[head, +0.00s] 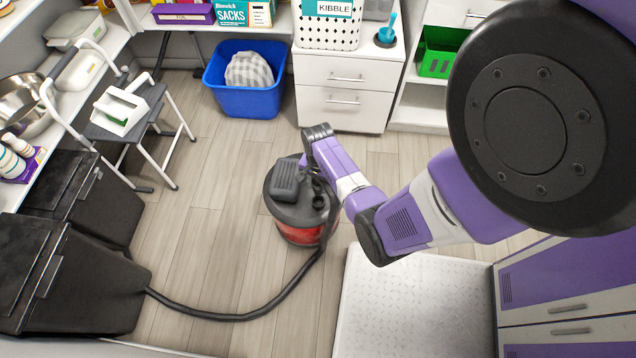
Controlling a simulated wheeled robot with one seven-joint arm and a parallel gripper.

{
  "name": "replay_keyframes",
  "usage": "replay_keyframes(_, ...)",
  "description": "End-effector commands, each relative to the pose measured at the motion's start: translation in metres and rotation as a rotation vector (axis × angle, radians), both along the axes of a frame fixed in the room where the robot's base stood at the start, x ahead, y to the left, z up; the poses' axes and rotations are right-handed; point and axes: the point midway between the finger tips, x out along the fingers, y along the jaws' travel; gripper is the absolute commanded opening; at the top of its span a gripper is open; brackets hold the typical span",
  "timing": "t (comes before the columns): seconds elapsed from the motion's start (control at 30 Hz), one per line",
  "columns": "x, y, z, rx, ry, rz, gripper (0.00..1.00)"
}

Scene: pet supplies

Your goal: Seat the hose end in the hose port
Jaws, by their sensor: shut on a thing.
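A canister vacuum with a black top and red body (297,232) stands on the wood floor in the middle of the head view. A dark round opening, apparently the hose port (319,202), is on the right of its top. My arm reaches in from the right, and my gripper (314,178) is low over the canister's top, shut on the hose end. The fingertips and hose end are small and dark against the black lid. I cannot tell whether the hose end touches the port. The black hose (285,292) drops along the canister's right side and curves left across the floor.
Black bins (75,275) stand at left, where the hose runs. A step stool (130,115) is behind them. A blue bin (245,85) and white drawers (343,95) line the back. A white textured platform (415,310) lies right of the canister. Floor to its left is clear.

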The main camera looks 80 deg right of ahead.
Motion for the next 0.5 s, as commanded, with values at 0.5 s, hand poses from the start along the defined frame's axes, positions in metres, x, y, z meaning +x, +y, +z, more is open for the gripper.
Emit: replay_keyframes(0.5, 0.000, 0.000, -0.011, 0.000, 0.000, 0.001, 0.00)
